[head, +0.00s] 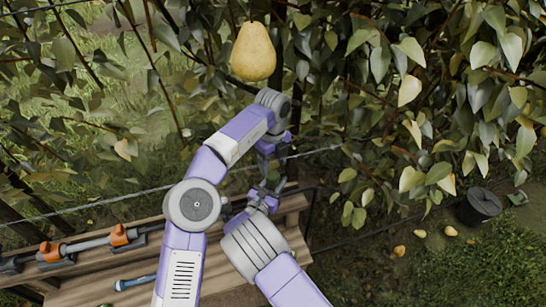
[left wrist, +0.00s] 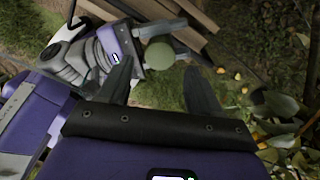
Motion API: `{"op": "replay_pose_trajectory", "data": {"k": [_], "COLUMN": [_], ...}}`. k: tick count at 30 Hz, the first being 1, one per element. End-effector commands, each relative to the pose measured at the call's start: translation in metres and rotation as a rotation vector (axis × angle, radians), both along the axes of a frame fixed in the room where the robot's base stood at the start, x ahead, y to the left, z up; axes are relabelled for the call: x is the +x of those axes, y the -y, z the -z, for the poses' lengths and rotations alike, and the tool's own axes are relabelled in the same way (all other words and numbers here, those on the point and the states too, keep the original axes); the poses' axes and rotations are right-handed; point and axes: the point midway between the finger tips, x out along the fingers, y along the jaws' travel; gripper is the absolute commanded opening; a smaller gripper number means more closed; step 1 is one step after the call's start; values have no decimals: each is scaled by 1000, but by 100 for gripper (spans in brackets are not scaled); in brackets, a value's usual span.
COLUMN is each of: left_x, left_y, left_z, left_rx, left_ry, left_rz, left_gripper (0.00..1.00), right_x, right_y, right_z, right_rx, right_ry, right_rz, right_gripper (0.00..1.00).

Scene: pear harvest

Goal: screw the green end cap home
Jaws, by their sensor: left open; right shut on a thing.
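The green end cap (left wrist: 158,53) shows as a pale round face in the left wrist view, at the fingers of my right gripper (left wrist: 172,37).
The wooden bench (head: 85,293) carries orange pipe clamps (head: 118,236) and a blue-handled tool (head: 135,283). A pear (head: 253,52) hangs behind my left arm. Wires cross the leafy branches. A black bucket (head: 480,206) and fallen pears (head: 399,251) lie on open grass at right.

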Motion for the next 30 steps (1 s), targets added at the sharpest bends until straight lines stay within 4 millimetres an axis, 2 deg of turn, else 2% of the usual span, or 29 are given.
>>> {"op": "replay_pose_trajectory", "data": {"k": [3, 9, 15, 22, 30], "left_x": [0, 0, 0, 0, 0], "left_y": [-1, 0, 0, 0, 0], "left_z": [21, 46, 55, 55, 55], "left_rx": [2, 1, 1, 0, 0], "left_ry": [-3, -1, 1, 1, 1], "left_rz": [0, 0, 1, 0, 0], "left_gripper": [64, 64, 64, 64, 24], "right_x": [-1, -1, -1, -1, -1], "right_y": [-1, -1, -1, -1, -1], "right_z": [1, 1, 1, 1, 1], "right_rx": [0, 0, 0, 0, 0], "right_ry": [-3, -3, -3, -3, -3], "right_rz": [-1, -1, -1, -1, -1], "right_gripper": [0, 0, 0, 0, 0]}}
